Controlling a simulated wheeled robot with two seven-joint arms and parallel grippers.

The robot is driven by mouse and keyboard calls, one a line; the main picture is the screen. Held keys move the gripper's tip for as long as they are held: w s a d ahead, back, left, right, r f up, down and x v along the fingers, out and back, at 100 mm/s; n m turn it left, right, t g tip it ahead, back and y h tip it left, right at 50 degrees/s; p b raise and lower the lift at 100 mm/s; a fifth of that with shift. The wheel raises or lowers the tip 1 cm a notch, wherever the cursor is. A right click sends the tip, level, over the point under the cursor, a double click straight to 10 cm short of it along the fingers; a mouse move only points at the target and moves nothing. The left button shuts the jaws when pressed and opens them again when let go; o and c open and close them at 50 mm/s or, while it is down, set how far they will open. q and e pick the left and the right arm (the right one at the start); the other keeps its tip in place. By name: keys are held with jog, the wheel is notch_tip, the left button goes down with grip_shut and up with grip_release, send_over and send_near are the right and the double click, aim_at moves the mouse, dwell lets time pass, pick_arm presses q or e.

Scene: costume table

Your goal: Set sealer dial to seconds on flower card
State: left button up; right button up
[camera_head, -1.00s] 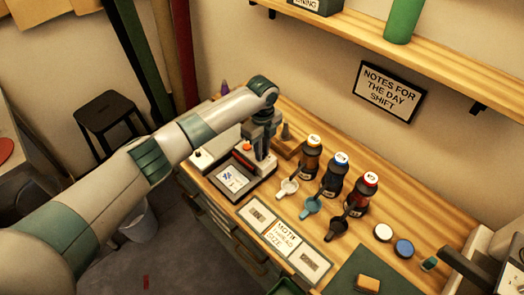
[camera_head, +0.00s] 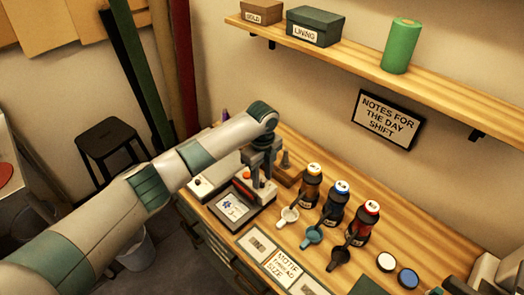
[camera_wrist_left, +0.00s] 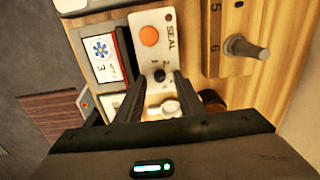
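The fingers are apart; contact with the knob is unclear. The flower card (camera_wrist_left: 103,55) has a blue flower and a 3, beside the panel. It also shows in the head view (camera_head: 233,207), below my left gripper (camera_head: 262,182). My right gripper is not in view.
A wooden block with a peg (camera_head: 286,162) stands just behind my gripper. A shelf (camera_head: 350,45) hangs above. A stool (camera_head: 105,130) stands at left.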

aim_at(262, 183)
pick_arm(q)
notch_tip(262, 183, up, 16)
jog(key=b, duration=0.4)
jog(key=shift+r+b, duration=0.15)
jog(key=shift+b, duration=0.15)
